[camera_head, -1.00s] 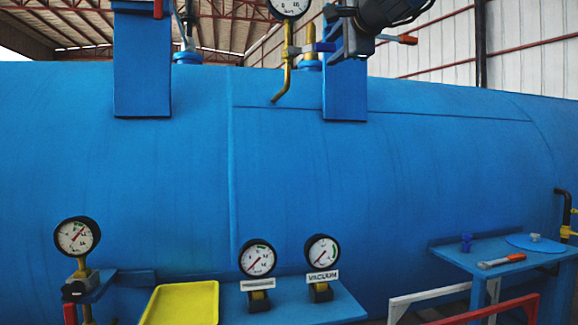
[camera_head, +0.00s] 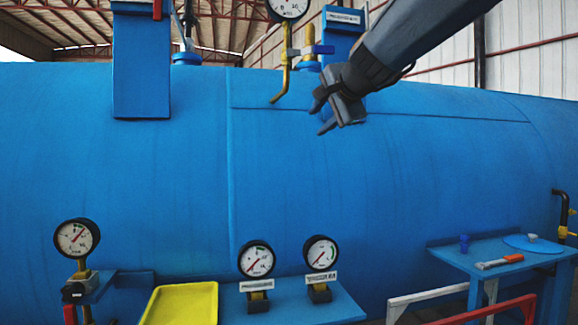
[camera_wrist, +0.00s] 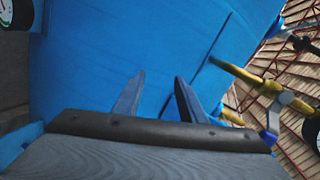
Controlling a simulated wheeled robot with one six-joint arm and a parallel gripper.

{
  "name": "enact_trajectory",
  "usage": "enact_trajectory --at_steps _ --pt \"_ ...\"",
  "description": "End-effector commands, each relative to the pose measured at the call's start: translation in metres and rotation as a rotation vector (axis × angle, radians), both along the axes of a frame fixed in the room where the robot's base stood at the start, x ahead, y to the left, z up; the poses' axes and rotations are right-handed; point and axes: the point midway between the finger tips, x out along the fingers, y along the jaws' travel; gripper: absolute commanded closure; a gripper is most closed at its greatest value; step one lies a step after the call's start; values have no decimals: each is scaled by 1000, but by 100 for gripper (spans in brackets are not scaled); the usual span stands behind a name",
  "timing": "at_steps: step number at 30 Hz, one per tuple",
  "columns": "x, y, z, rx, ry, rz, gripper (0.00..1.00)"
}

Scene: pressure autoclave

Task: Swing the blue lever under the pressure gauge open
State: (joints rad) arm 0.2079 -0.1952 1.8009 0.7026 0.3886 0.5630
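The pressure gauge (camera_head: 288,8) is at the top of the head view, cut by the frame edge, on a bent brass pipe (camera_head: 285,80). The blue lever (camera_head: 320,49) sits under it on the valve and points right, roughly level. My gripper (camera_head: 320,118) is below and right of the lever, clear of it, with fingers pointing down-left. It is open and empty. In the wrist view my two fingers (camera_wrist: 158,98) are apart against the blue tank. The brass pipe (camera_wrist: 238,75) and a blue part, probably the lever (camera_wrist: 269,139), are to their right.
The big blue tank (camera_head: 180,190) fills the background. A blue post (camera_head: 342,22) stands just right of the lever.

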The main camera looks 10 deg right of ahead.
Motion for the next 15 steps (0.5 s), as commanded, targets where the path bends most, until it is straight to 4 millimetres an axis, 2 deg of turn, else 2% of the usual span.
enact_trajectory --at_steps 15 --pt "-5 15 -91 -132 161 83 62"
